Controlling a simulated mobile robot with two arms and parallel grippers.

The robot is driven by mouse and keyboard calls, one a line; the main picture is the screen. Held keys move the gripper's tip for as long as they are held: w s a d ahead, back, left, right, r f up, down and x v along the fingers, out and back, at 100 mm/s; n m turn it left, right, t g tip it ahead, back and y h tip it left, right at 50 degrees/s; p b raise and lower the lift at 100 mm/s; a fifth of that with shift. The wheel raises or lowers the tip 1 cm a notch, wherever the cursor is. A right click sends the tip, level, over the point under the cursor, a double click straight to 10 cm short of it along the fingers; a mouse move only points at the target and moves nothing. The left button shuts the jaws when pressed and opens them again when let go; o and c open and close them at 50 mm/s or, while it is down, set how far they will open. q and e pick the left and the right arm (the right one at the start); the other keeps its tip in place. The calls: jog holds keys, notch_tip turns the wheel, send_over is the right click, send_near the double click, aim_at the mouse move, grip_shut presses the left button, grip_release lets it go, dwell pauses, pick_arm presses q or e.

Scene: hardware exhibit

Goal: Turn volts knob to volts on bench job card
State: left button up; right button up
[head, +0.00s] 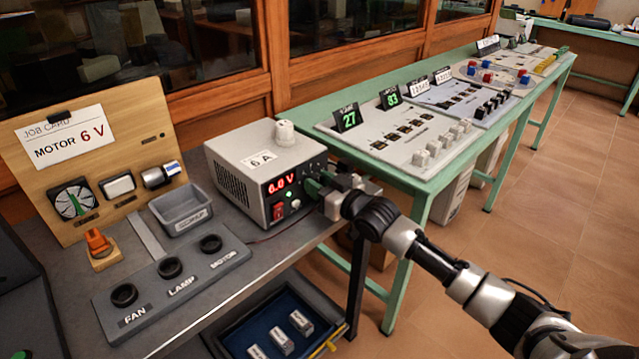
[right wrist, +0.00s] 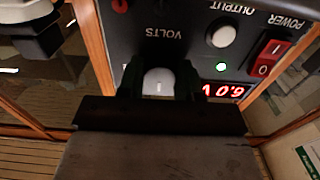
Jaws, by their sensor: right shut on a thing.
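The grey power supply (head: 240,170) stands on the bench, its red display (head: 281,184) reading 6.0 V. The display also shows upside down in the right wrist view (right wrist: 222,90). My right gripper (head: 322,187) is at the supply's front panel. In the right wrist view its dark fingers are shut on the pale volts knob (right wrist: 158,83), one on either side, beside the VOLTS label (right wrist: 163,33). The arm mostly hides the knob in the head view. The job card (head: 65,138) on the wooden board reads MOTOR 6 V. My left gripper is not in view.
A grey tray (head: 180,209) and a FAN, LAMP, MOTOR socket strip (head: 172,281) are left of the supply. A green exhibit table (head: 420,180) stands to the right.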

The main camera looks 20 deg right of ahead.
jog(key=o, duration=0.9)
jog(key=shift+s, duration=0.15)
jog(key=v, duration=1)
jog(key=shift+s+d, duration=0.15)
jog(key=shift+s, duration=0.1)
